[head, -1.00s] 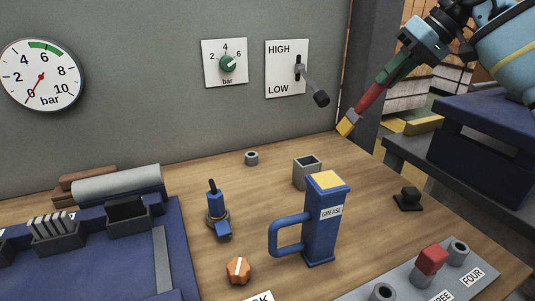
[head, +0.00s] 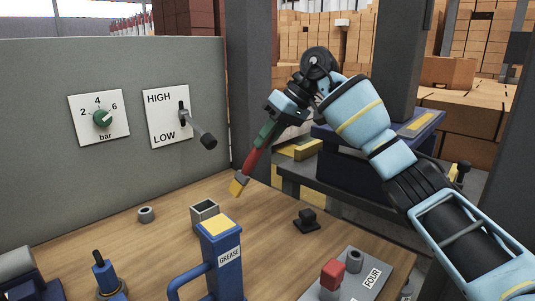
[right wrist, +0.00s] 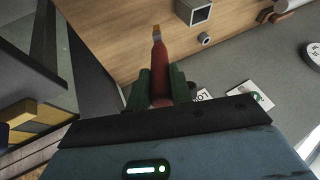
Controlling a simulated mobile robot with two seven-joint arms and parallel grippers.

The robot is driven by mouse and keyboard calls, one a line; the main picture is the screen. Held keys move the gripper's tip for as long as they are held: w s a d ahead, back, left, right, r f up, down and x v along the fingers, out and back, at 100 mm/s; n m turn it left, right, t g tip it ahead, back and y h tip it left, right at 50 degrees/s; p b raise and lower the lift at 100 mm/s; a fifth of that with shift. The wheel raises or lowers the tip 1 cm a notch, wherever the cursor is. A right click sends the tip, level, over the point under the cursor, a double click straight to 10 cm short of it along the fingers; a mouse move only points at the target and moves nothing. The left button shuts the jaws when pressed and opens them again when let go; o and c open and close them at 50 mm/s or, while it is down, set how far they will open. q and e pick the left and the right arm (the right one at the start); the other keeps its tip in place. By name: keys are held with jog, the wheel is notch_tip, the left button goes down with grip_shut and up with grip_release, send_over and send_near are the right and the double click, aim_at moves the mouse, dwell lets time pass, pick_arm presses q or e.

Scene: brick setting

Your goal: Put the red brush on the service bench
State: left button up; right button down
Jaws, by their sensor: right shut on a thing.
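The red brush (head: 251,164) has a red handle and a yellowish tip that points down and to the left. My right gripper (head: 267,132) is shut on its handle with green fingers and holds it tilted above the far right part of the wooden bench (head: 269,232). In the right wrist view the brush (right wrist: 159,60) sticks out between the fingers of the right gripper (right wrist: 160,88), with the wooden top behind its tip. A dark grey bench (head: 322,196) stands behind at the right. No label shows which is the service bench. My left gripper is out of view.
A lever (head: 203,137) juts from the wall panel. A dark blue case (head: 345,149) sits on the grey bench.

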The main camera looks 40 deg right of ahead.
aim_at(251, 162)
notch_tip(251, 162, down, 4)
jog(key=shift+r+b, duration=0.15)
jog(key=shift+b, duration=0.3)
jog(key=c, duration=1.3)
grip_release()
jog(key=shift+o, duration=0.2)
